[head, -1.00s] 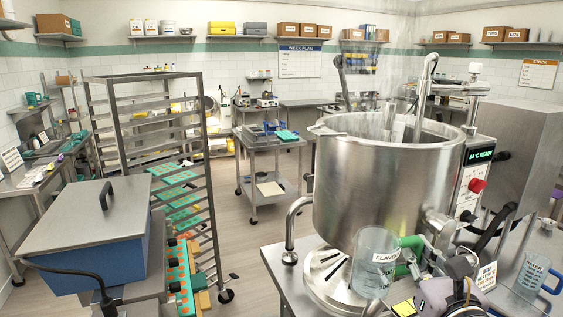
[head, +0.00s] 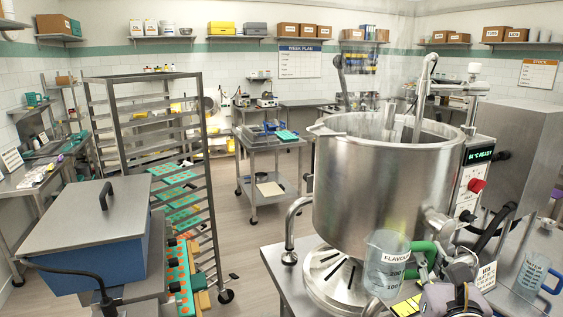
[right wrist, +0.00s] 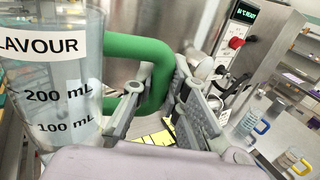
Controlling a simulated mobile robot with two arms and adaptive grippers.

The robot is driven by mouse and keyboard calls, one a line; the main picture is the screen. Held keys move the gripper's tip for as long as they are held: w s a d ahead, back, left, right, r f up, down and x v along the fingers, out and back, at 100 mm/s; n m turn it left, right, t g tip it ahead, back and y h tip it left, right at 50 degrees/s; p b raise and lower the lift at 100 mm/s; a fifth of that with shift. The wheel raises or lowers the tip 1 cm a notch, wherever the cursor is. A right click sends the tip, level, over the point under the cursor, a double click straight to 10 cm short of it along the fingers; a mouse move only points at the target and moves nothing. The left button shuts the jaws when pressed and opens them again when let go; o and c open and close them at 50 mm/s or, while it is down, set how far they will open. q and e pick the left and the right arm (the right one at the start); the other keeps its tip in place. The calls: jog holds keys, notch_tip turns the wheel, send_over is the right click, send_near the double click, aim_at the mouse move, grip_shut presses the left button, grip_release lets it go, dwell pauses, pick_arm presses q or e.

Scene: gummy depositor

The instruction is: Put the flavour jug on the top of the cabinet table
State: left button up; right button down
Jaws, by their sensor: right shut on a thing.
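The flavour jug (head: 386,268) is a clear measuring jug with a white FLAVOUR label and a green handle. It is in front of the big steel kettle in the head view, tilted a little. My right gripper (head: 426,262) is shut on the green handle, at the jug's right. In the right wrist view the jug (right wrist: 50,100) fills the left side, and the fingers of the right gripper (right wrist: 160,105) are around its handle. My left gripper is not in view. I cannot tell for sure which table is the cabinet table.
The kettle (head: 375,190) stands on a steel table (head: 277,262). A blue-handled jug (head: 531,272) stands at the right. A small steel table (head: 262,143) with trays is mid-room, with a rack (head: 205,150) and a blue lidded box (head: 95,262) to the left. Floor is clear between.

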jog(key=s+d+f+m+g+h, duration=0.1)
jog(key=s+d+m+h, duration=0.1)
jog(key=d, duration=0.6)
jog(key=s+d+f+m+g+h, duration=0.1)
jog(key=s+d+m+h, duration=0.1)
jog(key=d, duration=0.6)
jog(key=shift+s+d+f+h, duration=0.2)
jog(key=shift+s+d+h, duration=0.2)
jog(key=shift+h, duration=0.5)
jog(key=shift+s+a+f, duration=0.1)
